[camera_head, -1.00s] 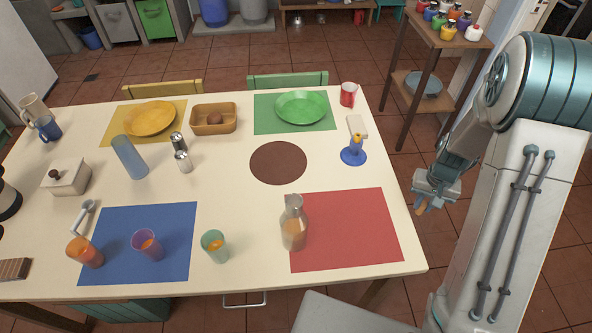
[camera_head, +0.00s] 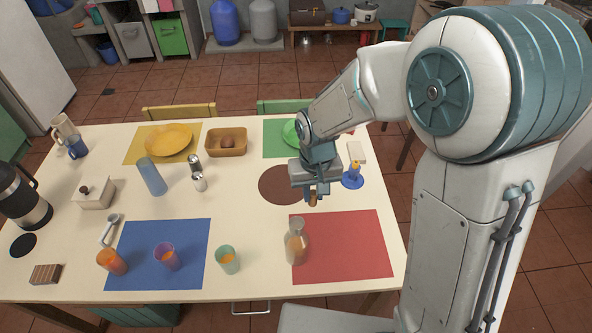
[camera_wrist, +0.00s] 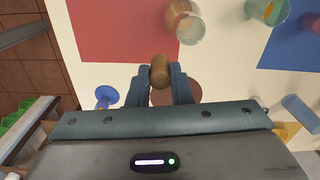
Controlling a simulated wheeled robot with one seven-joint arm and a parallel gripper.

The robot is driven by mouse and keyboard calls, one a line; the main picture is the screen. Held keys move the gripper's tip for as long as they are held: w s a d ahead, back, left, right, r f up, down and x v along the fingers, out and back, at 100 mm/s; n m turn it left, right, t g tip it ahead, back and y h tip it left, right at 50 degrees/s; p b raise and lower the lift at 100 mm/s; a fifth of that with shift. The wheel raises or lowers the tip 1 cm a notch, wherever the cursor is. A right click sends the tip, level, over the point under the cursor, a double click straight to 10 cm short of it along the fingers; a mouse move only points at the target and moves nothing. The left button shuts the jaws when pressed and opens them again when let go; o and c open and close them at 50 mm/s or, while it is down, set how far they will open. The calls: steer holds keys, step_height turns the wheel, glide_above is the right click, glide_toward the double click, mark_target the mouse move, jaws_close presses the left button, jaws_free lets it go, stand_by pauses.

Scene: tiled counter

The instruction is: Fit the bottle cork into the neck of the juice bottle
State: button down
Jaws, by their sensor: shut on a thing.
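My gripper (camera_head: 313,196) is shut on the brown bottle cork (camera_head: 313,201) and holds it in the air above the table, near the brown round mat. The cork also shows between the two fingers in the wrist view (camera_wrist: 160,72). The juice bottle (camera_head: 297,246) is clear glass with orange juice in it and stands upright at the left edge of the red placemat (camera_head: 345,245). The cork is apart from the bottle, behind it and slightly to the right in the head view. In the wrist view the bottle (camera_wrist: 185,22) shows at the top, beyond the cork.
A green glass (camera_head: 228,261), a purple glass (camera_head: 166,258) and an orange glass (camera_head: 112,262) stand left of the bottle. A blue candle holder (camera_head: 352,177) is right of my gripper. The red placemat is otherwise clear.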

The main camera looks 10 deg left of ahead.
step_height(320, 180, up, 5)
steer(key=n+p, duration=0.1)
steer(key=p, duration=0.1)
glide_above(297, 226)
steer(key=shift+a+f+b, duration=0.1)
steer(key=shift+f+b, duration=3.5)
steer(key=shift+f, duration=1.2)
steer(key=c, duration=1.2)
jaws_free()
steer(key=shift+c, duration=0.2)
steer(key=shift+r, duration=0.1)
step_height(297, 226, up, 7)
steer(key=p, duration=0.4)
steer(key=shift+p, duration=0.4)
